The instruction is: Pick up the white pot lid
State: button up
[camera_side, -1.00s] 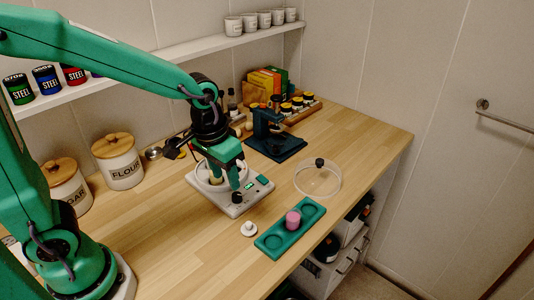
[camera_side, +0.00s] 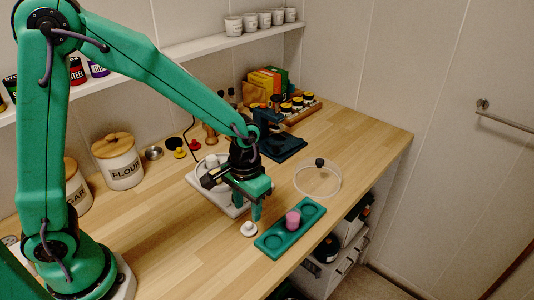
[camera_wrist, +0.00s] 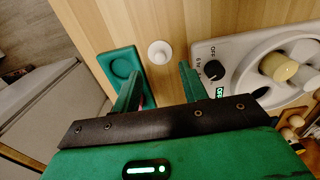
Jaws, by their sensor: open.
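The white pot lid (camera_side: 249,230) is a small round disc with a raised knob, lying flat on the wooden counter between the white appliance and the teal tray. In the wrist view the lid (camera_wrist: 160,53) sits just beyond the fingertips, roughly centred between them. My gripper (camera_side: 256,213) is above the counter close to the lid, pointing down. In the wrist view my gripper (camera_wrist: 160,73) is open, with nothing between its fingers. The exact height of the fingertips above the lid is hard to tell.
The teal tray (camera_side: 268,243) with a pink cylinder (camera_side: 293,220) is right beside the lid. The white appliance (camera_wrist: 208,50) with a dial and round bowl is on its other side. A clear lid with black knob (camera_side: 319,163) lies further right. The counter's front left is clear.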

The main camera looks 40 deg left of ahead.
aim_at(249, 223)
jog(key=shift+f, duration=0.6)
jog(key=shift+f, duration=0.1)
jog(key=shift+f, duration=2.5)
jog(key=c, duration=0.6)
jog(key=shift+r, duration=0.15)
